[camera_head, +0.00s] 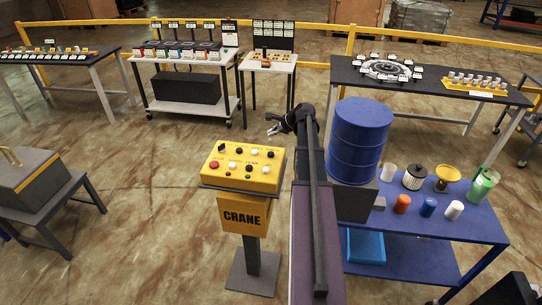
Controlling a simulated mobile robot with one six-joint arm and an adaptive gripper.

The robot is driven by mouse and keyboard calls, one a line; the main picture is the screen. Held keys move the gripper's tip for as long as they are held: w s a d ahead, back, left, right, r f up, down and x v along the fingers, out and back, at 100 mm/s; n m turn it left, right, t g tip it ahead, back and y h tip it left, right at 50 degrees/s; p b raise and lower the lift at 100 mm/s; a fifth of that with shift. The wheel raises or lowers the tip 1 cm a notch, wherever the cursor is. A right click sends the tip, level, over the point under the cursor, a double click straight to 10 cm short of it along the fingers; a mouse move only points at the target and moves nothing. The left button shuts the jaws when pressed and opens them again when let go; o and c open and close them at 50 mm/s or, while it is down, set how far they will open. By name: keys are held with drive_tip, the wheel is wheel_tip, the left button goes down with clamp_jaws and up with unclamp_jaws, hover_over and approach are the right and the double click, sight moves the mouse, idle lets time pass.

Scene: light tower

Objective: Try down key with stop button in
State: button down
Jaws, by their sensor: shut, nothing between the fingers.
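A yellow control box (238,184) stands on a post with a sign reading CRANE (245,217). Its sloped top holds a large red button (214,165) at the left, which looks like the stop button, and several small black and white keys. The lettering by the keys is too small to read, so I cannot tell which one is down. I also cannot tell whether the red button is pressed in. My gripper (270,123) is shut and empty. In the picture it appears above and beyond the box's back right corner, apart from the keys.
A blue table (420,213) at the right bears a blue drum (360,140), cups, cans and a green jug (482,187). Workbenches with small items stand behind, before a yellow rail (310,65). A dark grey box (30,180) sits at the left. Floor left of the post is clear.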

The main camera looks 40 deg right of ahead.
sight(269, 152)
drive_tip(key=shift+f+b, duration=3.35)
drive_tip(key=shift+f, duration=0.3)
drive_tip(key=shift+f+b, duration=1)
drive_tip(key=shift+b, duration=0.05)
drive_tip(key=shift+r, duration=0.15)
idle(1.4)
drive_tip(key=shift+r+p, duration=0.85)
drive_tip(key=shift+p, duration=0.2)
drive_tip(key=shift+r+p, duration=2.5)
drive_tip(key=shift+r, duration=0.05)
